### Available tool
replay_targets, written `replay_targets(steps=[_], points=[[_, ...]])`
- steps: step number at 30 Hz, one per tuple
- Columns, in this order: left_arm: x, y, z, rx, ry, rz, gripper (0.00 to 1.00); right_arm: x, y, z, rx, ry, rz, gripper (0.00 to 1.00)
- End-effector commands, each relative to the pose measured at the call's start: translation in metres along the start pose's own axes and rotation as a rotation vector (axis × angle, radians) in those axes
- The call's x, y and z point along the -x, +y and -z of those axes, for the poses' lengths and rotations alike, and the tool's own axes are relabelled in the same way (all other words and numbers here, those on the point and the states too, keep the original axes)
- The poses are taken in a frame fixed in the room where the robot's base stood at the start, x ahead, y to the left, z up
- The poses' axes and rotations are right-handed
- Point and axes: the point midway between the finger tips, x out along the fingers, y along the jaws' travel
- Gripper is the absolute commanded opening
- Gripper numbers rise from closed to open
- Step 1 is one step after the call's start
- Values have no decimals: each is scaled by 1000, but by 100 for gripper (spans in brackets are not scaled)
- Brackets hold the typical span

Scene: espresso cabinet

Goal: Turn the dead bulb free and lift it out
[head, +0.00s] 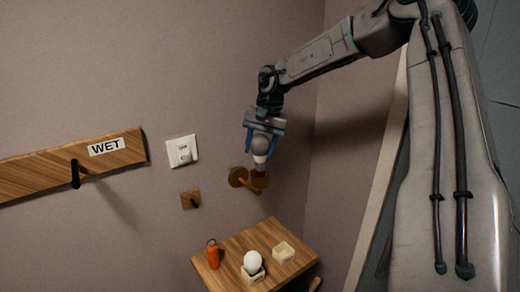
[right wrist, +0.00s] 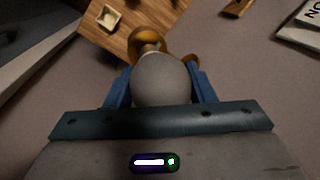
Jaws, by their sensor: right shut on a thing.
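The dead bulb (head: 261,146) is a dull grey globe with a pale neck, held upright with its base down, over the brass lamp socket (head: 260,179) on the wall. My right gripper (head: 262,138) comes from above and is shut on the bulb's globe. In the right wrist view the globe (right wrist: 162,80) fills the space between the two blue fingers. The brass socket (right wrist: 147,38) shows just beyond the neck. I cannot tell how far the bulb's base sits inside the socket. My left gripper is not in view.
A wooden shelf (head: 233,249) below holds a white bulb (head: 252,261) in a holder, an empty pale holder (head: 284,252) and an orange cylinder (head: 213,256). A wall switch (head: 182,151), a small wooden hook (head: 190,200) and a "WET" rack (head: 60,168) are left of the lamp.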

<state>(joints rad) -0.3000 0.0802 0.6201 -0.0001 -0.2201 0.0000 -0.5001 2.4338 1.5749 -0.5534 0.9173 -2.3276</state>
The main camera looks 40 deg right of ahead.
Motion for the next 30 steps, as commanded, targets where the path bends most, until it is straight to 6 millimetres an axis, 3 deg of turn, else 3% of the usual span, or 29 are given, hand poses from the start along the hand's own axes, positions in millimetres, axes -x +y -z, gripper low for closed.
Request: replay_targets(steps=[30], points=[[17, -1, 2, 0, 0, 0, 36, 39, -8, 0, 1, 1, 0, 26]])
